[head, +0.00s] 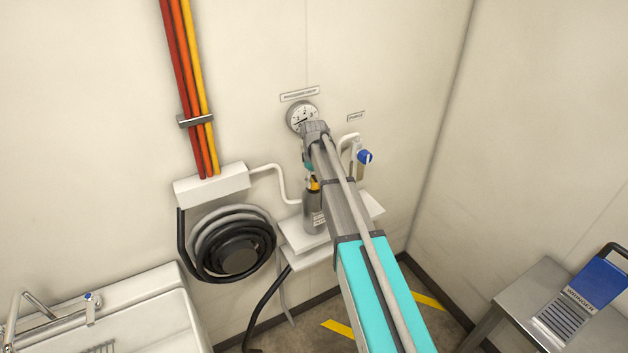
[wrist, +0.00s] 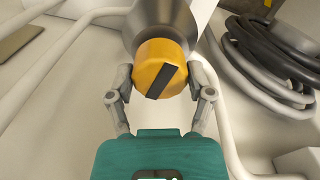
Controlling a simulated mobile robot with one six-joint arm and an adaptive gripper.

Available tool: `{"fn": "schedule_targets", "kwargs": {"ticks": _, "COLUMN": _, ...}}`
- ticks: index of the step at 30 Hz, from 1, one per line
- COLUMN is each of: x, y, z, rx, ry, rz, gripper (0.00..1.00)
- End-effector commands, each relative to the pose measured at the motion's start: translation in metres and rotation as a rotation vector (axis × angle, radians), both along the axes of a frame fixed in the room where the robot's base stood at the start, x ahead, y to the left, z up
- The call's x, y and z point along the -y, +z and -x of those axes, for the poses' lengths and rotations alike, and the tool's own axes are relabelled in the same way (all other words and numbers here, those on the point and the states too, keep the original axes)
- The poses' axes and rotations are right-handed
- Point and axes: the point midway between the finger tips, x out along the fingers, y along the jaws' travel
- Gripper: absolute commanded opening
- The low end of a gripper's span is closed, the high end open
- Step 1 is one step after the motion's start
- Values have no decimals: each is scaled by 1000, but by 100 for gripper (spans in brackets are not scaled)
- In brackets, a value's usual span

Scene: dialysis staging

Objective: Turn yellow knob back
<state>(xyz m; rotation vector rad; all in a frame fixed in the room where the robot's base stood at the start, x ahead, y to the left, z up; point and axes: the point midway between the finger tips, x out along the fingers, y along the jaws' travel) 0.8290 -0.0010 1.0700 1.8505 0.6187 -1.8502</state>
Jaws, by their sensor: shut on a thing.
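The yellow knob (wrist: 148,73) is in the middle of the wrist view, on the end of a grey cylindrical body (wrist: 160,22). A black bar lies slantwise across its face, from lower left to upper right. My gripper (wrist: 160,76) has one finger on each side of the knob and is shut on it. In the head view a little of the knob's yellow (head: 313,183) shows atop the grey cylinder (head: 314,212), beside my arm. My arm hides most of the knob there.
A round gauge (head: 302,117) is on the wall above. A blue-handled tap (head: 365,157) is to the right of my arm. A coiled black hose (head: 233,250) hangs at left, above a white sink (head: 120,310). A grey table (head: 530,290) with a blue wringer (head: 597,285) stands at lower right.

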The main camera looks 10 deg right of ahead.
Motion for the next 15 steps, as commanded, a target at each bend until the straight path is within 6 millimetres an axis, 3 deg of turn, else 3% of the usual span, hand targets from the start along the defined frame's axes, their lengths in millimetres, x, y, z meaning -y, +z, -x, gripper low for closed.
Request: {"fn": "schedule_targets", "kwargs": {"ticks": 15, "x": 0, "y": 0, "z": 1, "rx": -2, "ry": -490, "rz": 0, "gripper": 20}}
